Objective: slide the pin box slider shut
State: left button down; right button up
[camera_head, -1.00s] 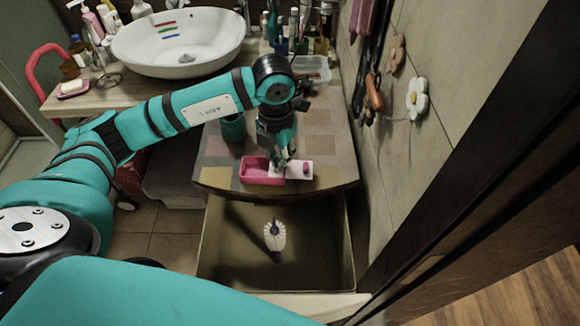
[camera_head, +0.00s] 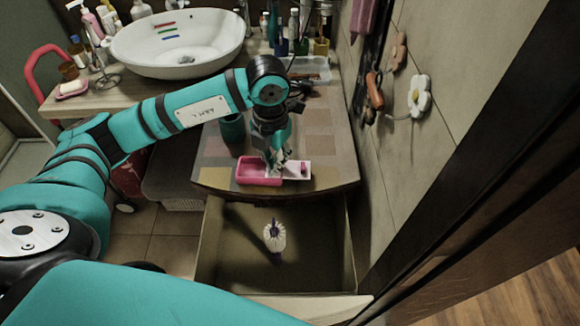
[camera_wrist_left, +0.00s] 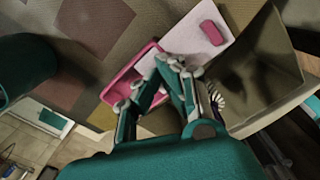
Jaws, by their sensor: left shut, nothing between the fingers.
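The pin box (camera_head: 250,172) is an open pink tray on the wooden cabinet top, near its front edge. Its white slider (camera_head: 293,174) sticks out to the right, with a small pink knob (camera_head: 303,167) on top. My left gripper (camera_head: 276,171) is shut and empty, pointing down where the tray and slider meet. It hides part of both. In the left wrist view the shut fingertips (camera_wrist_left: 172,64) overlap the pink tray (camera_wrist_left: 122,78) and the near end of the white slider (camera_wrist_left: 190,45); contact is unclear. My right gripper is out of view.
An open drawer (camera_head: 222,265) below the cabinet top (camera_head: 330,140) holds a white-and-purple brush (camera_head: 274,238). A dark teal cup (camera_head: 232,128) stands behind the box. A white basin (camera_head: 178,45) and bottles are at the back. A tiled wall (camera_head: 400,160) bounds the right.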

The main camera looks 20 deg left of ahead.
pick_arm(q)
jog(key=shift+a, duration=0.1)
dwell(0.3)
jog(key=shift+r+p, duration=2.05)
jog(key=shift+r, duration=1.5)
jog(key=shift+f, duration=0.1)
